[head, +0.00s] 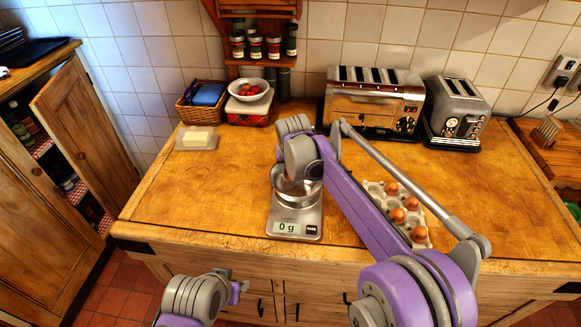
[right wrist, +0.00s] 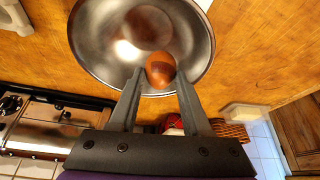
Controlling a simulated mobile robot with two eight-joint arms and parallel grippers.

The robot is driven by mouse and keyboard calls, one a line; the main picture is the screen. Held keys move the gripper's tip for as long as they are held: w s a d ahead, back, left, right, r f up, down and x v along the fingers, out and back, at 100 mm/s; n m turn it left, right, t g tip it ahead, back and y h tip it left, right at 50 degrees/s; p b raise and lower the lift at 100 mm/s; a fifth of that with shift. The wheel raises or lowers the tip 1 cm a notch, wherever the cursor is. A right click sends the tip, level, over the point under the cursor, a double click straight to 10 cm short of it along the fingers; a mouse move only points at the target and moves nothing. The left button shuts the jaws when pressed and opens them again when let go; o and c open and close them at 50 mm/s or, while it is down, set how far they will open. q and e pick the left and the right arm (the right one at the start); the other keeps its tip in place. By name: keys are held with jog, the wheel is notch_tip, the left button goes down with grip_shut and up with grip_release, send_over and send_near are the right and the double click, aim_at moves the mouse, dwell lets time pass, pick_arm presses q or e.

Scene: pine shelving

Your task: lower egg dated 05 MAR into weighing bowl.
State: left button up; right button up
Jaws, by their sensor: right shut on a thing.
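The steel weighing bowl (head: 309,194) sits on a kitchen scale (head: 296,224) whose display reads 0 g. My right gripper (right wrist: 160,74) is shut on a brown egg (right wrist: 161,66), one finger on each side. In the right wrist view the egg shows against the inside of the bowl (right wrist: 90,45); I cannot tell whether it touches it. No date is legible on the egg. My right wrist hides much of the bowl in the head view. My left gripper (head: 237,287) is low in front of the counter, away from the bowl; its jaw opening is unclear.
An egg tray (head: 376,189) with several brown eggs stands right of the scale, partly behind my right arm. Two toasters (head: 372,103) (head: 456,112) stand at the back right. A butter dish (head: 196,138) is at the left. The counter between dish and scale is clear.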

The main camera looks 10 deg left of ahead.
pick_arm(q)
jog(key=shift+s+f+b, duration=0.3)
jog(key=shift+f+b, duration=0.2)
jog(key=shift+f, duration=0.25)
jog(key=shift+s+f+b, duration=0.3)
jog(key=shift+f+b, duration=0.2)
jog(key=shift+f, duration=0.25)
pick_arm(e)
jog(key=shift+f, duration=2.55)
jog(key=o, duration=0.9)
jog(key=shift+c, duration=0.2)
jog(key=shift+r, duration=0.1)
jog(key=v, duration=1.1)
jog(key=s+d, duration=0.5)
jog(key=d, duration=0.4)
jog(key=s+d+f+m, duration=0.1)
jog(key=s+d+f, duration=0.3)
jog(key=s+d, duration=0.2)
jog(key=s+d+f, duration=0.4)
jog(key=s+d, duration=0.1)
jog(key=s, duration=0.6)
jog(key=s+d+f+m+t+h, duration=0.1)
jog(key=s+d+f, duration=0.2)
jog(key=s+d, duration=0.3)
jog(key=s, duration=0.3)
jog(key=shift+s+d+f+m, duration=0.25)
jog(key=shift+d+f+m, duration=0.05)
jog(key=shift+d+f, duration=0.1)
